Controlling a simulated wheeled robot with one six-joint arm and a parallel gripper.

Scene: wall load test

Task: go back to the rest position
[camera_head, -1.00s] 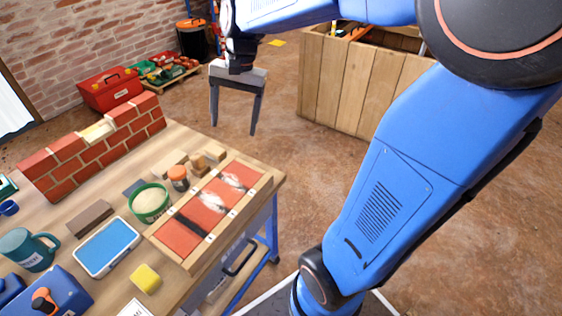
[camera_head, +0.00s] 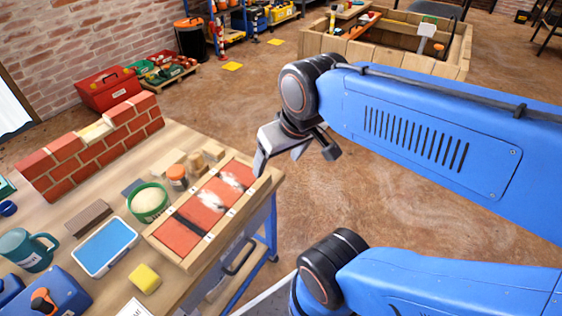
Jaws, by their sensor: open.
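My gripper (camera_head: 296,164) is past the right edge of the workbench, above the brown floor. Its two grey fingers are spread apart with nothing between them. The left finger is close in the picture to the far right corner of the wooden tray. My blue arm reaches in from the right and folds back behind the gripper. No separate rest mark shows.
The workbench (camera_head: 70,188) at left carries a small brick wall (camera_head: 92,148), a red-panelled tray (camera_head: 182,236), a green bowl (camera_head: 147,203), a teal mug (camera_head: 22,250) and a yellow sponge (camera_head: 144,278). A wooden crate (camera_head: 400,62) stands behind. The floor between is clear.

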